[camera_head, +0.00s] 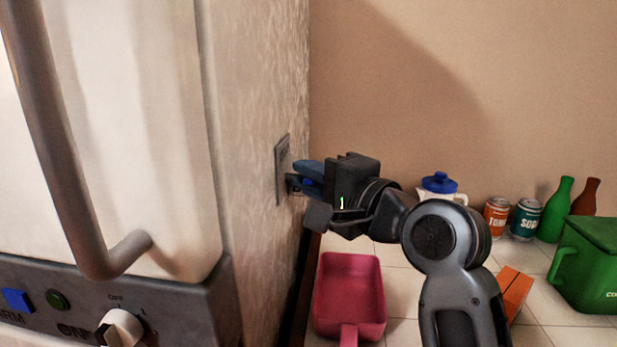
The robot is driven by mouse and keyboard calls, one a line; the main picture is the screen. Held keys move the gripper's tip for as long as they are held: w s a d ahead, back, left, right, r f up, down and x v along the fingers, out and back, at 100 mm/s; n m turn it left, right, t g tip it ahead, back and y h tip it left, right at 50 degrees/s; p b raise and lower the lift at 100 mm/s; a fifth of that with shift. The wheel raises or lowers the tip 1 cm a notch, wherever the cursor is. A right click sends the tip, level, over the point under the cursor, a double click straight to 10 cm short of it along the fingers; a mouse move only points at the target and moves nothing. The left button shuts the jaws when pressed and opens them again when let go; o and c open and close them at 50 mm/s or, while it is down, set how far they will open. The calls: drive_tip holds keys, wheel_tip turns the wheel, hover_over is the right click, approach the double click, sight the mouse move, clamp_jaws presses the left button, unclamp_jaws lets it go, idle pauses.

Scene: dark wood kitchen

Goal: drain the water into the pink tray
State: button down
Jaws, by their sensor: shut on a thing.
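The pink tray (349,290) lies on the tiled counter at the wall side of the large white appliance, with its handle towards me. It looks empty. A grey metal plate (282,160) is set on the side of the appliance. A small dark and blue fitting (294,185) sticks out from this plate, above and to the left of the tray. My gripper (308,182) reaches left to the plate and is shut on the fitting. The jaws hide most of it, and no water can be made out.
A white jug with a blue lid (438,184), cans (525,219), bottles (557,208) and a green container (590,262) stand at the right. An orange box (517,292) lies by my arm. The appliance's handle and front knob (120,328) are at the left.

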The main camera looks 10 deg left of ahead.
drive_tip(key=shift+w+d+f+n+g+y+b, duration=0.1)
drive_tip(key=shift+d+n+g+y+b, duration=0.2)
drive_tip(key=shift+n+g+y, duration=0.45)
drive_tip(key=shift+d+n+g+y+b, duration=0.15)
drive_tip(key=shift+d+n+g+y, duration=0.25)
drive_tip(key=shift+n+g, duration=0.4)
drive_tip(key=c, duration=1.2)
unclamp_jaws()
drive_tip(key=v, duration=0.7)
drive_tip(key=shift+d+b, duration=0.35)
drive_tip(key=shift+b, duration=0.1)
